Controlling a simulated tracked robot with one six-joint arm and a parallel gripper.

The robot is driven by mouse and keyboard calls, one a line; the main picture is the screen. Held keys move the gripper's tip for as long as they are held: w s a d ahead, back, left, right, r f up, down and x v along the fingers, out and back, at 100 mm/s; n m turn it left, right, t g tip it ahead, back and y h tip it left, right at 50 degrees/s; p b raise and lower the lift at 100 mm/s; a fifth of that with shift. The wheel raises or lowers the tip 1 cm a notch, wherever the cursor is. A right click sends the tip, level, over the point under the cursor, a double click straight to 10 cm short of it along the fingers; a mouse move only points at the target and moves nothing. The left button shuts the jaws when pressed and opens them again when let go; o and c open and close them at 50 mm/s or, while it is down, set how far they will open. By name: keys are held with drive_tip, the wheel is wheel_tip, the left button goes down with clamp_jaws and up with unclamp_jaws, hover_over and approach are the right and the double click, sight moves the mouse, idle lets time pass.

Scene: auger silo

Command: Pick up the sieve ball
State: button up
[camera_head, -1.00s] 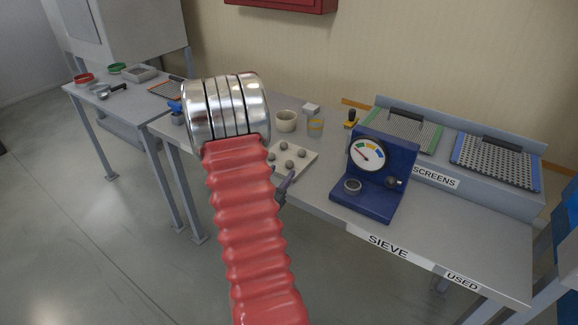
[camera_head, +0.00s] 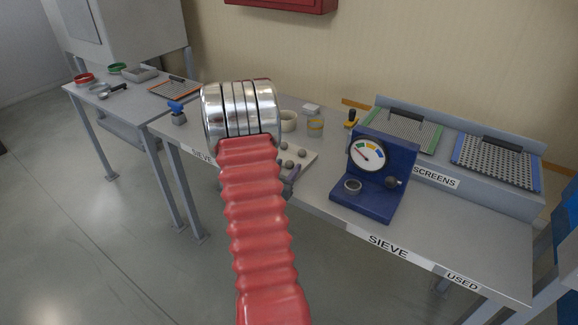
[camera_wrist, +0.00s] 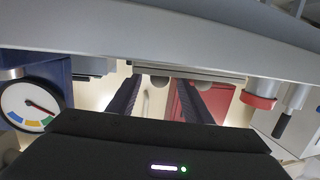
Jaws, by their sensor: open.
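My red arm hides part of the tray and possibly more balls. In the wrist view, which looks upside down, dark rounded balls (camera_wrist: 159,81) show at the tray edge (camera_wrist: 190,70), beyond and between my fingers. My gripper (camera_wrist: 158,98) is open, with its two dark fingers apart and nothing between them. In the head view only a small part of it shows beside the tray's front edge; the rest is behind my arm.
A blue gauge stand (camera_head: 377,172) stands right of the tray. Screens (camera_head: 497,162) lean at the back right.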

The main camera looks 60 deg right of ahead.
drive_tip(key=c, duration=1.1)
drive_tip(key=shift+r, duration=0.1)
drive_tip(key=shift+r, duration=4.95)
